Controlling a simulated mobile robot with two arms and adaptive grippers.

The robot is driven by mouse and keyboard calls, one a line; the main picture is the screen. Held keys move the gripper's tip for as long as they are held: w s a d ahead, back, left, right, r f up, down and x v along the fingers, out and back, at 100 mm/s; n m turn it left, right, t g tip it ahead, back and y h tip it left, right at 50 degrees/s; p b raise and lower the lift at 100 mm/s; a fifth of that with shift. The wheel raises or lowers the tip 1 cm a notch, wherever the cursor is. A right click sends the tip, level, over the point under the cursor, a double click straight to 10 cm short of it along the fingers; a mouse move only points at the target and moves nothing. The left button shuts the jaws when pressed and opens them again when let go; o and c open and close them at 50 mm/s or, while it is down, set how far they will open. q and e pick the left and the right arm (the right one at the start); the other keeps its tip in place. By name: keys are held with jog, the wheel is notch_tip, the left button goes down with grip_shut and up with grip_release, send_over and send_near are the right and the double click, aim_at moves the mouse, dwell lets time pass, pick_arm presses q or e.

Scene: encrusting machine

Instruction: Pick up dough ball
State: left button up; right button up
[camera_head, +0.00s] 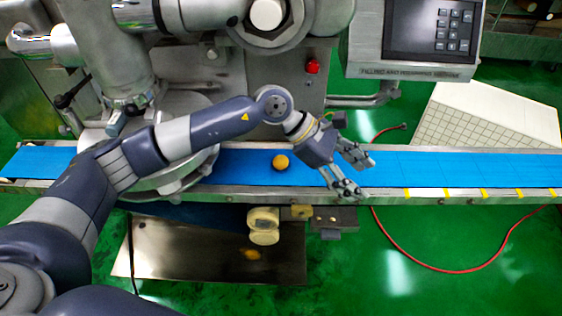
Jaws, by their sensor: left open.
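A small round orange-yellow dough ball (281,162) sits on the blue conveyor belt (440,169), near the middle of the view. My left arm comes in from the left and reaches over the belt. My left gripper (362,178) is open and empty, to the right of the dough ball and apart from it. Its fingers point to the right, away from the ball, over the belt and its front edge. My right gripper is not in the view.
The encrusting machine (232,75) stands behind the belt, with a control panel (430,28) at upper right. A white box-like block (485,118) is behind the belt at right. A red cable (440,268) lies on the green floor. The belt's right part is clear.

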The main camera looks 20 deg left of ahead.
pick_arm(q)
jog(key=w+a+f+m+y, duration=0.15)
jog(key=w+a+y, duration=0.35)
jog(key=a, duration=0.7)
jog(key=t+y, duration=0.1)
jog(key=y, duration=0.2)
send_over(280, 158)
jog(key=s, duration=0.1)
jog(key=shift+s+a+r, duration=0.1)
jog(key=shift+s+a, duration=0.05)
jog(key=shift+a, duration=0.1)
jog(key=shift+a+f+y, duration=0.2)
jog(key=shift+a+y, duration=0.05)
jog(key=shift+y, duration=0.05)
jog(key=f, duration=0.2)
jog(key=w+f+p, duration=0.1)
jog(key=f, duration=0.1)
jog(key=d+f, duration=0.1)
jog(key=f, duration=0.2)
jog(key=shift+w+p, duration=0.2)
jog(key=shift+p, duration=0.2)
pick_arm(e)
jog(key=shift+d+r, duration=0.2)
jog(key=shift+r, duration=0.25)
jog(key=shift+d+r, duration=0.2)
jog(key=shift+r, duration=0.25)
pick_arm(q)
jog(key=shift+r, duration=0.1)
jog(key=shift+c, duration=0.4)
